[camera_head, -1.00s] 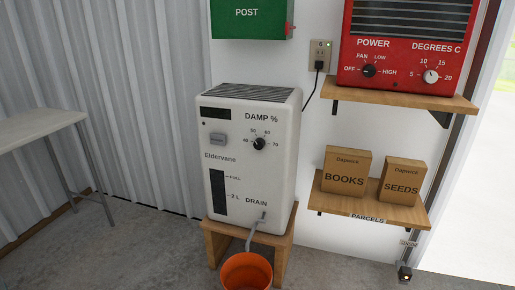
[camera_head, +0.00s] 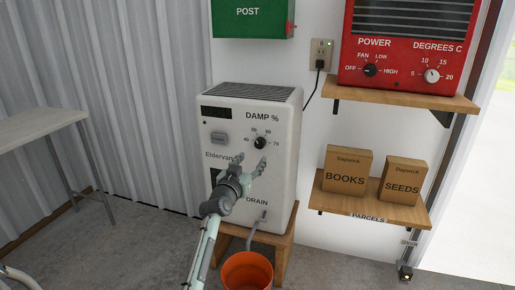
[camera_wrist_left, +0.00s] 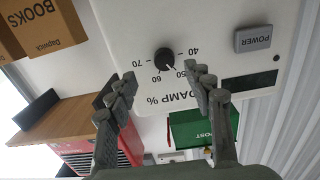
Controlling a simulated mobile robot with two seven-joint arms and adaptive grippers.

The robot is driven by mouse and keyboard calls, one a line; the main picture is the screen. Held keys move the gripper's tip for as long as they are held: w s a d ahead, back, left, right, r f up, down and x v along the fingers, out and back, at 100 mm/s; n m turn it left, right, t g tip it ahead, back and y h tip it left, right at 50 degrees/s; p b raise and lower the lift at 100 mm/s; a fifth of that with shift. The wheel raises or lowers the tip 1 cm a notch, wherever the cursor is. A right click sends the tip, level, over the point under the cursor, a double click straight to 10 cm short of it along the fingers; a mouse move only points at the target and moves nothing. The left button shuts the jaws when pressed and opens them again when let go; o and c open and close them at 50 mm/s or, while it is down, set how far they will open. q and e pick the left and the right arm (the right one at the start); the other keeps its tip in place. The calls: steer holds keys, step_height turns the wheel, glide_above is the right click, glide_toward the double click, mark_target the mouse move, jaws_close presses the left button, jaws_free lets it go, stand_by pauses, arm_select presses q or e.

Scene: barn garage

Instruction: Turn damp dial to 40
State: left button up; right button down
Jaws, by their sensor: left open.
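The damp dial (camera_head: 260,143) is a small black knob on the front of the white Eldervane unit (camera_head: 280,170), with marks 40 to 70 around it. My left gripper (camera_head: 250,161) is in front of the unit, just below the dial, with its fingers spread and empty. In the left wrist view the picture is upside down. There the dial (camera_wrist_left: 165,60) lies beyond the gap between the open fingertips (camera_wrist_left: 160,83), apart from them. Its light pointer mark appears to lie between 50 and 60. My right gripper is not in view.
The grey power button (camera_head: 218,138) is left of the dial. An orange bucket (camera_head: 247,272) stands below the drain spout. A red heater (camera_head: 400,72) and a parcel shelf (camera_head: 385,213) are on the right. A pale table (camera_head: 40,130) stands at left.

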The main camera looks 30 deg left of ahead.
mark_target(259, 145)
arm_select(q)
steer(key=x, duration=0.4)
steer(key=r+x, duration=0.1)
steer(key=x, duration=0.2)
steer(key=shift+a+b, duration=0.2)
steer(key=shift+b, duration=0.1)
steer(key=shift+w+a, duration=0.15)
steer(key=shift+w, duration=0.4)
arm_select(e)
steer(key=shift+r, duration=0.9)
arm_select(q)
steer(key=c, duration=1.2)
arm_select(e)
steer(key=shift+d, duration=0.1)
